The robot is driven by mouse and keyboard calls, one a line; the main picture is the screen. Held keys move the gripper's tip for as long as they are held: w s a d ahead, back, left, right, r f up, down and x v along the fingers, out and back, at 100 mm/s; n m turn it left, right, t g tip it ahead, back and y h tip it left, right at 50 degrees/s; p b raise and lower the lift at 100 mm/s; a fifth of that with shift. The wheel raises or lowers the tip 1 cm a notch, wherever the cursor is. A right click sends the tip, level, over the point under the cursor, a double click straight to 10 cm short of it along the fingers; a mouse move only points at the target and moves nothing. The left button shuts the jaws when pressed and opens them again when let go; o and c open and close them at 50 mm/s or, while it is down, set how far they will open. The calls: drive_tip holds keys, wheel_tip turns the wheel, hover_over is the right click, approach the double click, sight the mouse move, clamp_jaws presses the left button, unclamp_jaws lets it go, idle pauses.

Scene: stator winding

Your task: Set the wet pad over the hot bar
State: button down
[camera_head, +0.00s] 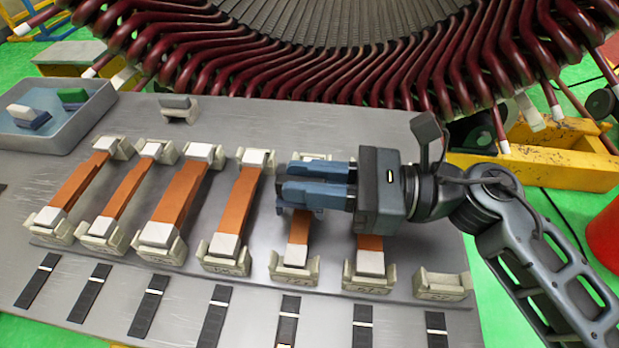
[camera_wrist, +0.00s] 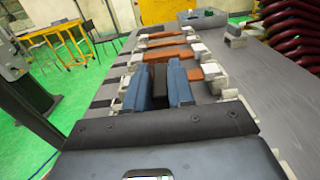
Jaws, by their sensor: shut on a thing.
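Several orange copper bars lie in pale end blocks on the grey table, alike in colour, so I cannot tell by colour which is hot. My gripper (camera_head: 282,192) is over the fifth bar from the left (camera_head: 299,228), hiding its far part. The blue fingers show in the wrist view (camera_wrist: 160,88), shut on a dark block (camera_wrist: 158,78), which seems to be the pad. The head view mostly hides this block, and I cannot tell whether it touches the bar. The sixth bar (camera_head: 370,242) is partly under my gripper body.
A metal tray (camera_head: 98,108) at the left holds water and two-tone blocks. A small grey block (camera_head: 176,102) sits on a holder behind the bars. Dark marked strips (camera_head: 213,318) line the front. An empty end block (camera_head: 443,284) is at right. The stator's dark-red coils (camera_head: 300,75) rise behind.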

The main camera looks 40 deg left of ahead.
drive_tip(key=shift+f+b, duration=0.3)
drive_tip(key=shift+f, duration=0.15)
drive_tip(key=c, duration=0.9)
unclamp_jaws()
drive_tip(key=b+v, duration=0.2)
drive_tip(key=v, duration=0.5)
drive_tip(key=shift+w+d, duration=0.2)
drive_tip(key=shift+d, duration=0.15)
drive_tip(key=shift+d, duration=0.1)
